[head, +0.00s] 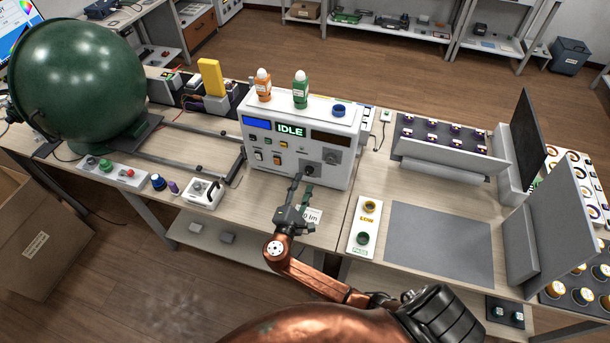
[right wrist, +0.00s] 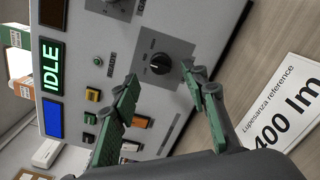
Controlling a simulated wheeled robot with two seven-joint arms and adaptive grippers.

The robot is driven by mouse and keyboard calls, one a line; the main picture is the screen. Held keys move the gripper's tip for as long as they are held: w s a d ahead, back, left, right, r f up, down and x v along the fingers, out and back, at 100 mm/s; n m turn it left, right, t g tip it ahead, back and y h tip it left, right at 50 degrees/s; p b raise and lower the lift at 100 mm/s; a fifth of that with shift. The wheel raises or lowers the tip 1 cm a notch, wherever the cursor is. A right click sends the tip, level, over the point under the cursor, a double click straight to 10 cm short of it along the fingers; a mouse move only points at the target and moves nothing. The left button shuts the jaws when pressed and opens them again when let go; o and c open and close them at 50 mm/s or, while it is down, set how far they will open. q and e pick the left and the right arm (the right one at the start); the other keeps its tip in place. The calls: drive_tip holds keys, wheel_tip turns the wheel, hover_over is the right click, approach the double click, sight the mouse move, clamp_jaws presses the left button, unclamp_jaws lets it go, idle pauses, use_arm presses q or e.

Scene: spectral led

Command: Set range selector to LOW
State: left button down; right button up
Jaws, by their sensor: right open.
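The instrument box (head: 265,172) stands on the bench with a lit IDLE display (head: 290,129). A black rotary knob (right wrist: 160,63) sits on a grey square plate on its front panel, and it also shows in the head view (head: 309,171). I take this as the range selector; its position labels are too small to read. My right gripper (head: 299,186) is in front of the panel. In the right wrist view its green-padded fingers (right wrist: 160,78) are apart, with the knob seen between and just beyond the tips. Contact cannot be told. My left gripper is out of view.
A second knob (head: 333,157) sits higher on the panel. Small buttons (right wrist: 92,95) lie left of the selector in the right wrist view. A "400 lm" card (right wrist: 286,105) lies in front of the box. Bottles (head: 300,90) stand on top. A grey mat (head: 440,243) lies clear at right.

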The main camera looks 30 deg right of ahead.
sight(308, 174)
drive_tip(key=x, duration=0.5)
clamp_jaws()
idle(0.5)
